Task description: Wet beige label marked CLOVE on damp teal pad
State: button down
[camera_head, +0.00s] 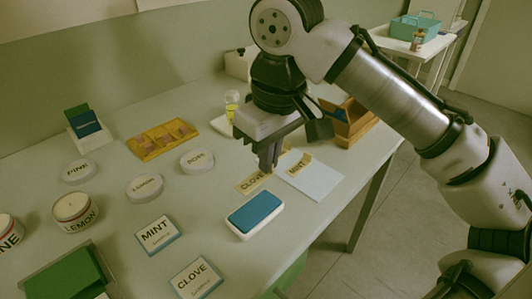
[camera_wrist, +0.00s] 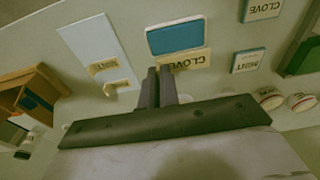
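The beige label marked CLOVE (camera_head: 251,183) is at my gripper's fingertips; it also shows in the wrist view (camera_wrist: 190,61), larger than the other beige labels. My gripper (camera_head: 268,168) points down with its two fingers (camera_wrist: 160,72) nearly together on one end of this label. The label appears held just above the table, short of the pad. The damp teal pad (camera_head: 255,211) sits in a white tray in front of the gripper; it also shows in the wrist view (camera_wrist: 175,38). The label and pad look apart in the head view.
A white sheet (camera_head: 322,183) bears a beige MINT label (camera_head: 298,165). A wooden box (camera_head: 348,122) stands behind it. Cards marked MINT (camera_head: 158,235) and CLOVE (camera_head: 196,279), round lids and a LEMON jar (camera_head: 75,210) stand left. A yellow tray (camera_head: 148,153) lies further back.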

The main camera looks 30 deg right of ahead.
aim_at(267, 199)
jog(key=shift+f+b, duration=1.25)
jog(key=shift+f, duration=1.95)
jog(key=shift+f, duration=0.25)
jog(key=shift+f, duration=0.15)
dwell(0.6)
notch_tip(267, 199, up, 7)
jog(key=p, duration=0.8)
dwell(0.6)
